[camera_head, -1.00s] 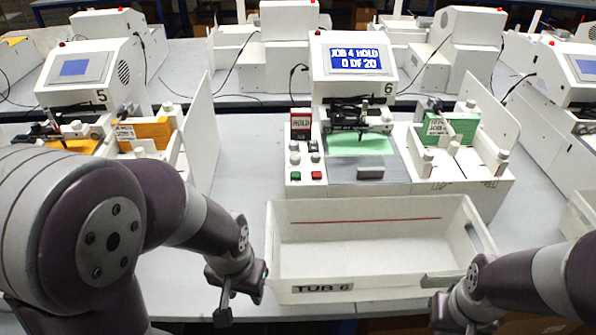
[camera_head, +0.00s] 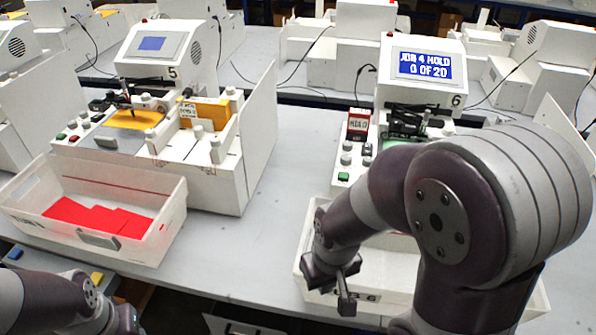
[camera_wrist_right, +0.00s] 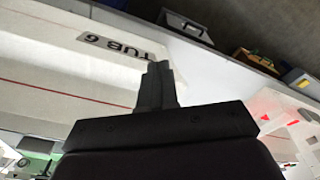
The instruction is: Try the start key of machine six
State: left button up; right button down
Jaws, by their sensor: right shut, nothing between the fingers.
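A red-and-white HOLD sign (camera_head: 358,122) stands on the panel. My right gripper (camera_head: 346,296) is shut and empty, in front of the tub 6 label and apart from the green key. In the right wrist view its fingers (camera_wrist_right: 157,85) are together near the TUB 6 label (camera_wrist_right: 100,42). My left gripper (camera_head: 126,319) is partly cut off at the bottom left.
Tub 6 (camera_head: 309,238) stands before machine six, largely behind my right arm. Machine five (camera_head: 155,50) is to the left, with an orange sheet on its bed. Its tub (camera_head: 165,225) holds red sheets. Bare grey table (camera_head: 265,240) lies between the tubs.

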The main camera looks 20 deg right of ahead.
jog(key=shift+w+d, duration=0.1)
jog(key=shift+d, duration=0.05)
notch_tip(320, 180, up, 12)
jog(key=f+n+t+y+p, duration=0.1)
jog(key=n+t+y+p, duration=0.1)
jog(key=n+t+p, duration=1.2)
send_over(346, 177)
jog(key=p, duration=0.4)
jog(key=m+g, duration=0.3)
jog(key=g, duration=0.3)
jog(key=shift+r, duration=0.25)
jog(key=shift+a, duration=0.2)
notch_tip(346, 177, down, 8)
jog(key=b, duration=0.8)
jog(key=shift+d, duration=0.1)
jog(key=shift+f, duration=0.4)
jog(key=shift+f+b, duration=0.1)
jog(key=shift+b, duration=0.2)
jog(key=shift+f, duration=0.3)
